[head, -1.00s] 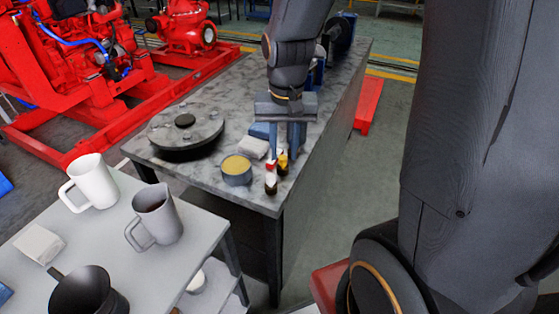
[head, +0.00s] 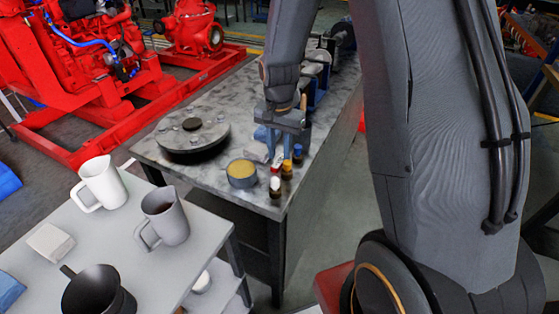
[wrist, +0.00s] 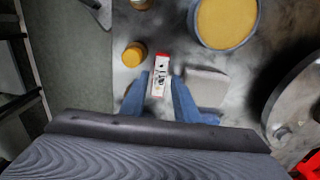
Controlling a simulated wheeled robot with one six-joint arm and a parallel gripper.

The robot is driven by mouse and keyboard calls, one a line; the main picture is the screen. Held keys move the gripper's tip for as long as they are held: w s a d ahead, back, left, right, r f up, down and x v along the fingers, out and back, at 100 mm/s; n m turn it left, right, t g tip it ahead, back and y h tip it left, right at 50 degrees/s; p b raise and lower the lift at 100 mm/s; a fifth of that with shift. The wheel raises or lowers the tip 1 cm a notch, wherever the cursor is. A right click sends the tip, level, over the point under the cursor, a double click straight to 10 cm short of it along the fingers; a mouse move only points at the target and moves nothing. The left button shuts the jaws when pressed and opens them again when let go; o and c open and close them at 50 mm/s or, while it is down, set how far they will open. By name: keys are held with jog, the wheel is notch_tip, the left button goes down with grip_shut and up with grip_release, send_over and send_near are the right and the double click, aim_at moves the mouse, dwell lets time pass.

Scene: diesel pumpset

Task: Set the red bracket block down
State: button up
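The red bracket block (wrist: 160,77) is a small piece with red ends and a pale, dark-marked face. In the wrist view it lies between the blue fingertips of my gripper (wrist: 160,75), its far end reaching past them. My gripper appears shut on it. In the head view my gripper (head: 279,155) points down, low over the near end of the grey bench (head: 225,182). Only a little red and white of the block shows there, at the fingertips. Whether the block touches the bench top is not clear.
A round yellow-filled tin (head: 242,174) and a pale block (wrist: 206,86) are near. A dark flanged disc (head: 192,138) lies left. Mugs stand on the front table (head: 110,245).

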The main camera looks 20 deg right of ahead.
jog(key=shift+f, duration=0.85)
grip_shut()
jog(key=shift+r, duration=0.1)
